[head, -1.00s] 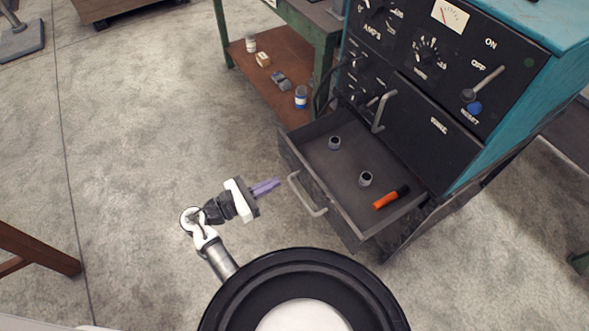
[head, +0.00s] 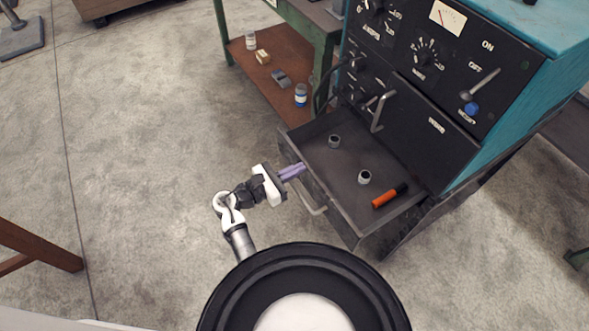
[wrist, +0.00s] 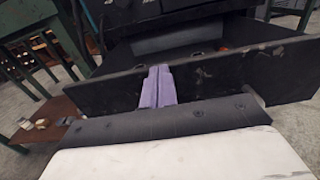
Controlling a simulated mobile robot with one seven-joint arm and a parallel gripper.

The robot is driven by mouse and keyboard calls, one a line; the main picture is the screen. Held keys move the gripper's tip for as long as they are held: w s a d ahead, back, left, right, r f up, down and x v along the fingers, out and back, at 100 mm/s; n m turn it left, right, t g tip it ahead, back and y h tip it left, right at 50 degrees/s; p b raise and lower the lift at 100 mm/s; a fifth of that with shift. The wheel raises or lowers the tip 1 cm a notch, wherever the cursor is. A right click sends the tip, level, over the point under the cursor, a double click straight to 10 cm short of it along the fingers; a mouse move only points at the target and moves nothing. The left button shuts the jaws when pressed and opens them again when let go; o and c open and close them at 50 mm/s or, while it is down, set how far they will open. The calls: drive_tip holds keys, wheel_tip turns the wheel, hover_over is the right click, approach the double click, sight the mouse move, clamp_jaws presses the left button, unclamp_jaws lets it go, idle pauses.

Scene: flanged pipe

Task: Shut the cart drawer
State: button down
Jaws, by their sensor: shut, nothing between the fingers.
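The cart drawer (head: 348,168) stands open, pulled out of the front of the black and teal cart (head: 440,105). Its dark front panel also shows in the wrist view (wrist: 215,78), stretching across the picture. A grey bar handle (head: 312,203) is on the drawer front. My gripper (head: 296,172) is shut and empty, its purple fingers together. In the head view the fingertips are at the drawer front, beside the handle's upper left end. In the wrist view the fingers (wrist: 157,85) point at the panel; I cannot tell whether they touch it.
Two small dark-grey cylinders (head: 364,177) and an orange-handled tool (head: 389,196) lie in the drawer. A green table with a brown lower shelf (head: 270,80), holding small jars and boxes, stands left of the cart.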

drive_tip(key=p+x, duration=0.2)
drive_tip(key=x, duration=1.7)
drive_tip(key=shift+p, duration=0.3)
